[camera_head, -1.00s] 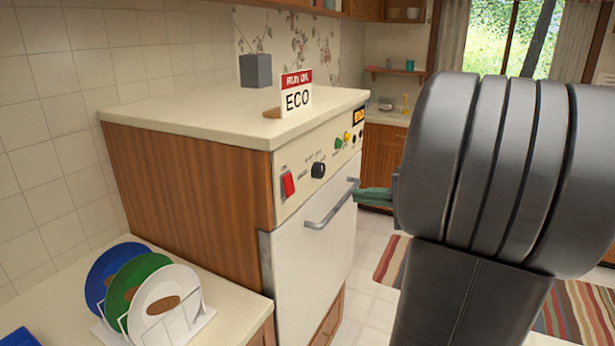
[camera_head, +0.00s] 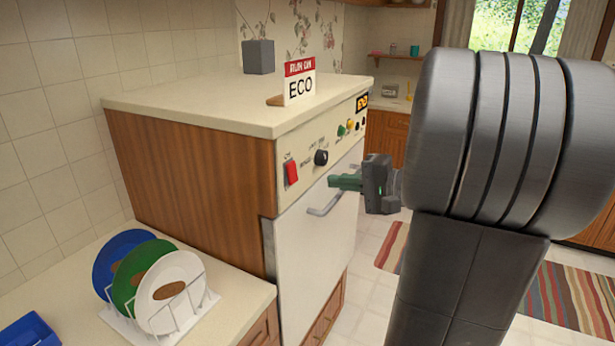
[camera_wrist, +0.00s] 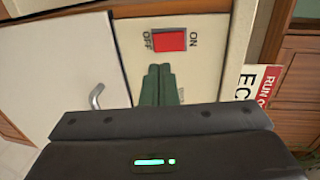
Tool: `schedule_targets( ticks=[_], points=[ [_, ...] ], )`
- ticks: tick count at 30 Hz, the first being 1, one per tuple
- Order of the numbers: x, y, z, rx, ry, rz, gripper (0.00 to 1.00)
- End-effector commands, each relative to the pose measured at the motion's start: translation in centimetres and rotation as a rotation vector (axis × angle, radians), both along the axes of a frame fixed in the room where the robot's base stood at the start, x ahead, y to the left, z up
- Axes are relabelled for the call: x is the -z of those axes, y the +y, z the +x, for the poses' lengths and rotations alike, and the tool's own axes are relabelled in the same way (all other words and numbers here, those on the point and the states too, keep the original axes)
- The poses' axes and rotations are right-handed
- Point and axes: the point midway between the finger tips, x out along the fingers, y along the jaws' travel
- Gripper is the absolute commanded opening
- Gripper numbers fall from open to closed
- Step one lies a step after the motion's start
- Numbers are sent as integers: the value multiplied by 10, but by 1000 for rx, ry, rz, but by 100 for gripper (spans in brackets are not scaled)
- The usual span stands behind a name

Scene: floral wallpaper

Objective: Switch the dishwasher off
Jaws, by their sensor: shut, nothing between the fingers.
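The dishwasher's white door (camera_head: 308,270) is closed below a cream control panel (camera_head: 330,140). A red rocker switch (camera_head: 292,172) sits at the panel's near left end. In the wrist view the red switch (camera_wrist: 170,41) lies between the labels OFF and ON, just beyond my fingertips. My gripper (camera_head: 333,182) has green fingers, shut and empty. It is in front of the panel, right of the switch and near the door handle (camera_head: 326,206). In the wrist view my gripper (camera_wrist: 160,68) points at the switch, and I cannot tell whether it touches anything.
A black knob (camera_head: 321,158) and small coloured buttons (camera_head: 345,128) lie farther along the panel. Plates in a rack (camera_head: 165,285) and a blue container (camera_head: 30,332) are on the left counter.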

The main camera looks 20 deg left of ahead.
Motion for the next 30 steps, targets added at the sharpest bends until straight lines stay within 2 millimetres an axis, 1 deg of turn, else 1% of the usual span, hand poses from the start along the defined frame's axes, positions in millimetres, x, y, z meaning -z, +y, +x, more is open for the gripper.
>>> schedule_targets(
  ticks=[1,6,9,13,19,30],
  points=[
    [0,10,0,-5,2,0,0],
    [5,39,2,-5,2,-1,0],
    [7,53,3,-4,3,0,0],
    [11,68,5,-2,1,-1,0],
    [13,78,6,0,1,0,0],
    [15,78,6,1,0,2,0]
  ],
)
